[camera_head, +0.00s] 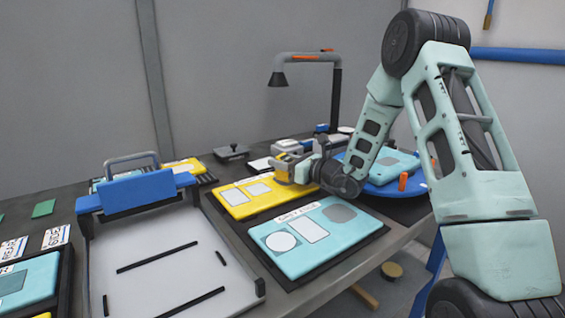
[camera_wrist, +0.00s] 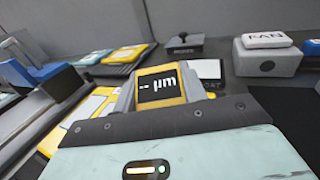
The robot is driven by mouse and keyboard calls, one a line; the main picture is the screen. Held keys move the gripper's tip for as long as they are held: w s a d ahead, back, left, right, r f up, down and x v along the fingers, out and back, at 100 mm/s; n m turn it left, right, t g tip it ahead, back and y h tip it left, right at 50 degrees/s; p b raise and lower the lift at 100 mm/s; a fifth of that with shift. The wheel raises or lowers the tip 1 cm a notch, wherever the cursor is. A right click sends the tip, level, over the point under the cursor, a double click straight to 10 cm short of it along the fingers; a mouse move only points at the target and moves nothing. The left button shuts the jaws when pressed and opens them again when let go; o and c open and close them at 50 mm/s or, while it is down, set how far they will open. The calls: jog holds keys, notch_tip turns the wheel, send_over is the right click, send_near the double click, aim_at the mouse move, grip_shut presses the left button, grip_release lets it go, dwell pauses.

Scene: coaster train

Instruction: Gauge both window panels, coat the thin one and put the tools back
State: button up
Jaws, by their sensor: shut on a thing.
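My gripper (camera_head: 308,170) is shut on a yellow-and-grey gauge (camera_head: 285,160). In the wrist view the gauge's dark display (camera_wrist: 160,88) reads "-- µm", with no number. The gauge is at the right end of the yellow window panel (camera_head: 238,205); whether it touches the panel I cannot tell. The teal window panel (camera_head: 300,258) lies in front of it on a dark mat, with a white round patch, a pale rectangle and a grey patch.
A white tray (camera_head: 107,245) with black strips and a blue clamp bar (camera_head: 140,191) stands at left. Behind are a black-handled stamp (camera_head: 232,152) and a lamp (camera_head: 336,95). A blue round stand (camera_head: 417,186) bears another teal panel. A block labelled "FAN" (camera_wrist: 268,57) shows in the wrist view.

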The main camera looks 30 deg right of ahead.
aim_at(283, 156)
jog(key=shift+f, duration=0.15)
dwell(0.6)
jog(key=o, duration=1.3)
jog(key=shift+r+p, duration=1.75)
jog(key=shift+r, duration=1.25)
